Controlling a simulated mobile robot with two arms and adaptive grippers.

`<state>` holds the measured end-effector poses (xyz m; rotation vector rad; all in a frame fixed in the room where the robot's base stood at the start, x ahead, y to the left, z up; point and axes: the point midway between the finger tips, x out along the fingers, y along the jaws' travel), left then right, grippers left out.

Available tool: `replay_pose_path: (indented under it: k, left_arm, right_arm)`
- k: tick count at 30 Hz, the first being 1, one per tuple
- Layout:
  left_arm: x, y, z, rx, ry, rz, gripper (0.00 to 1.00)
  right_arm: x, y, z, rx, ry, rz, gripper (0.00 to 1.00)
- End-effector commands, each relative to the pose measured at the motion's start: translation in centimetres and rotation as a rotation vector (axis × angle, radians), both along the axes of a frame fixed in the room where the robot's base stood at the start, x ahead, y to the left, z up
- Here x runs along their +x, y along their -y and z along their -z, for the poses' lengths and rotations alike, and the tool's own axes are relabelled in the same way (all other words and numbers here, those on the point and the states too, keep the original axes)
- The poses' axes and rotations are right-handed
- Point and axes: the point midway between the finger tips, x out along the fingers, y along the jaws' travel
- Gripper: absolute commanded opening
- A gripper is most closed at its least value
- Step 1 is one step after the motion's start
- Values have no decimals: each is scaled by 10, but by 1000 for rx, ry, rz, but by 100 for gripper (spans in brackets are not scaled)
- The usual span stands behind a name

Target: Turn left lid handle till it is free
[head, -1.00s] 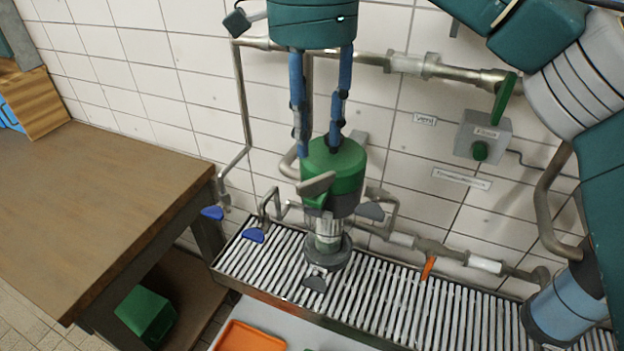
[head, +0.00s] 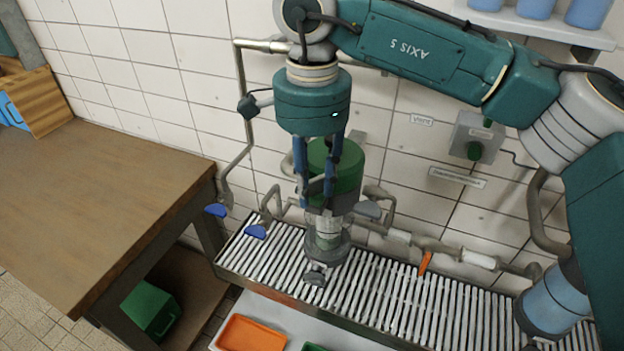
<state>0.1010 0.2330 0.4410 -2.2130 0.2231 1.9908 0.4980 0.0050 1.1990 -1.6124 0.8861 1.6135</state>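A green-topped cylindrical vessel (head: 345,170) with a grey lower rim stands above the slatted grate. A grey lid handle (head: 369,210) sticks out at its right side. The left lid handle is mostly hidden behind my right gripper's fingers. My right gripper (head: 316,192) reaches down from above, in front of the vessel's left front side. Its two blue fingers point down on either side of where the left handle sits, with a narrow gap between them. I cannot tell whether they press on the handle. My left gripper is not in view.
Metal pipes with blue valve levers (head: 256,232) run left of the vessel, near the wall. A wooden table (head: 110,210) stands at left.

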Motion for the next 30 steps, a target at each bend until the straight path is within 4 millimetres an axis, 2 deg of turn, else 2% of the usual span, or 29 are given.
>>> replay_pose_path:
  k: [1, 3, 4, 17, 30]
  left_arm:
    - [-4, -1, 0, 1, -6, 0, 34]
    - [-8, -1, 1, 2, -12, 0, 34]
    - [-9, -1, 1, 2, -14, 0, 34]
    - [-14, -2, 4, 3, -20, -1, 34]
    - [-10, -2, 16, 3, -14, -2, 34]
  right_arm:
    - [0, 0, 0, 0, 0, 0, 14]
    - [0, 0, 0, 0, 0, 0, 0]
    - [0, 0, 0, 1, 0, 0, 0]
    - [-1, 0, 0, 3, 1, -65, 0]
    - [-3, 3, 0, 3, -1, -415, 0]
